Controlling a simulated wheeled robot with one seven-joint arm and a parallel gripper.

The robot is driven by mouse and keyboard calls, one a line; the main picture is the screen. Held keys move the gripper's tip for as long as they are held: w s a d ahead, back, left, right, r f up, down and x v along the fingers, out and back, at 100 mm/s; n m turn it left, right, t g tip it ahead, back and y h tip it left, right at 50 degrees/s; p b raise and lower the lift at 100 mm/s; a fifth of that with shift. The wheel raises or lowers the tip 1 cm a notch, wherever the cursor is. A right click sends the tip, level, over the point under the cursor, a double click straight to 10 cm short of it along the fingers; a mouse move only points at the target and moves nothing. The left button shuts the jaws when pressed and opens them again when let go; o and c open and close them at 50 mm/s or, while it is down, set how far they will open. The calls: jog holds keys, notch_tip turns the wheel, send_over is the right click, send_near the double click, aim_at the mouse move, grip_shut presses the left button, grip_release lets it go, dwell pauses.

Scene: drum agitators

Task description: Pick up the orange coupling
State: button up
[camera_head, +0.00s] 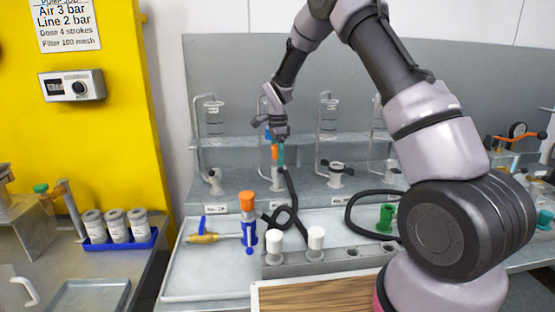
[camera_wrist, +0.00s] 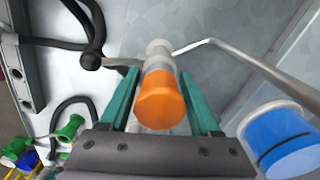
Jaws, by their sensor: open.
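The orange coupling (camera_head: 275,152) is upright at the back of the bench, partly hidden by my gripper in the head view. In the wrist view the orange coupling (camera_wrist: 162,100) sits on the end of a pale fitting, between the two teal fingers. My gripper (camera_head: 280,154) points down there with its jaws apart. In the wrist view my gripper (camera_wrist: 160,78) has one finger on each side of the coupling. The right finger looks closer to it; I cannot tell whether they touch.
A blue cap-like part (camera_wrist: 282,140) stands close on the right in the wrist view. A bent metal rod (camera_wrist: 215,44) passes nearby. Black hose (camera_head: 290,205) lies in front. An orange-topped blue part (camera_head: 247,203) stands in the grey tray (camera_head: 195,283). White caps (camera_head: 274,241) and a green part (camera_head: 386,216) stand rightward.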

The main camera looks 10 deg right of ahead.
grip_shut()
notch_tip(320, 180, up, 10)
dwell(0.6)
